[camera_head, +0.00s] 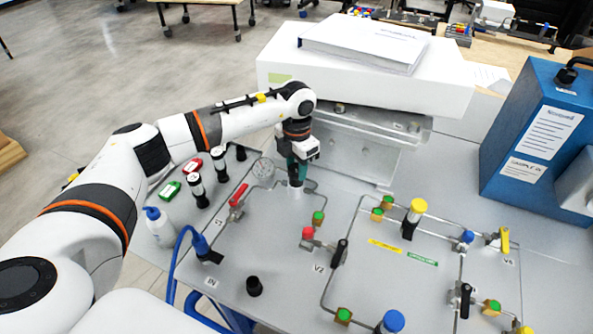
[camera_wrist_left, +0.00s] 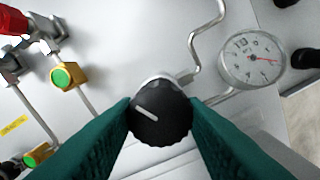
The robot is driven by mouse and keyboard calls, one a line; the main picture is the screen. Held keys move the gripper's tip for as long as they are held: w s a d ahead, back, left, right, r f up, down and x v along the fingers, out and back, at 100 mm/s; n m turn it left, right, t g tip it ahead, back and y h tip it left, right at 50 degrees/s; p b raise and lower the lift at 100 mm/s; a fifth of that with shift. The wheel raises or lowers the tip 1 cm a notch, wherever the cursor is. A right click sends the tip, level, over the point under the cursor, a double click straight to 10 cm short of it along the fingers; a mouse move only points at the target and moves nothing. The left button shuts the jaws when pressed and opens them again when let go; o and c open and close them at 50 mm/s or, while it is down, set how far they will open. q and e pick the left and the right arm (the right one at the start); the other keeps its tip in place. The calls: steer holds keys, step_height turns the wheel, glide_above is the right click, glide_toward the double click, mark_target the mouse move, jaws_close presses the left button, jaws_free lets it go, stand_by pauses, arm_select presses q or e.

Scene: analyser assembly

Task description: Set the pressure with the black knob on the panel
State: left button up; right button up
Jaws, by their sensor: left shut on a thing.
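The black knob (camera_wrist_left: 160,112) with a white pointer line sits on the panel, in the middle of the left wrist view. My left gripper (camera_wrist_left: 160,120) is shut on it, with one green finger on each side. In the head view my left gripper (camera_head: 297,172) reaches down to the panel (camera_head: 270,255) near its back edge, and the knob is hidden there. A round pressure gauge (camera_wrist_left: 252,58) with a red needle stands right of the knob in the wrist view; it also shows in the head view (camera_head: 263,168). My right gripper is not in view.
A red-handled valve (camera_head: 239,194) is left of my gripper. Pipes, valves and coloured caps cover the panel's right half. A white box (camera_head: 370,80) with a binder stands behind, and a blue unit (camera_head: 535,130) at right. Black-capped vials stand at left.

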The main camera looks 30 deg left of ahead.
arm_select(q)
steer(key=m+b, duration=0.2)
steer(key=m, duration=0.2)
steer(key=shift+w+m+b, duration=0.15)
steer(key=shift+m+b, duration=0.15)
steer(key=m+b, duration=0.2)
steer(key=m, duration=0.2)
steer(key=shift+r+m, duration=0.1)
steer(key=shift+m, duration=0.2)
steer(key=m+b, duration=0.2)
steer(key=m, duration=0.2)
steer(key=shift+m, duration=0.3)
steer(key=shift+r+m+b, duration=0.1)
steer(key=shift+m+b, duration=0.65)
steer(key=shift+m, duration=1.45)
steer(key=o, duration=0.9)
steer(key=shift+c, duration=0.2)
steer(key=shift+o, duration=0.6)
